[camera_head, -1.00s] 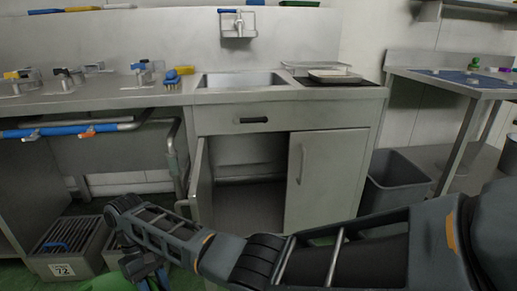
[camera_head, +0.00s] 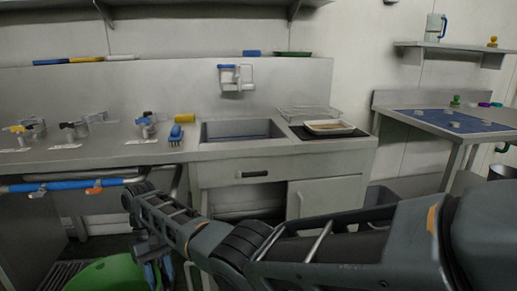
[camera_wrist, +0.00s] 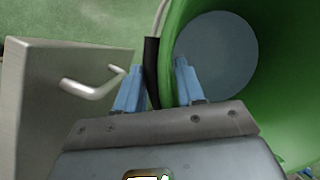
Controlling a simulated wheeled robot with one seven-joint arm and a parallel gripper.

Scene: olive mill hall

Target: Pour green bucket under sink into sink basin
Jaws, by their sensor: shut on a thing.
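The green bucket (camera_head: 105,276) shows at the bottom left of the head view, cut off by the frame edge. My gripper (camera_head: 157,272) is at its right side. In the wrist view my gripper's blue fingers (camera_wrist: 158,72) are shut on the bucket at its rim, with a black handle grip between them. The bucket's green inner wall (camera_wrist: 275,110) surrounds a grey-blue round area; I cannot tell whether it is liquid or the bottom. The sink basin (camera_head: 243,131) is set in the steel counter, up and to the right of my gripper. It looks empty.
A blue brush (camera_head: 176,136) lies left of the basin, and a white tray (camera_head: 330,127) on a black mat lies right of it. A faucet unit (camera_head: 234,78) is on the wall above. A blue-topped table (camera_head: 455,121) stands at the right. A metal cabinet door (camera_wrist: 60,105) is beside my gripper.

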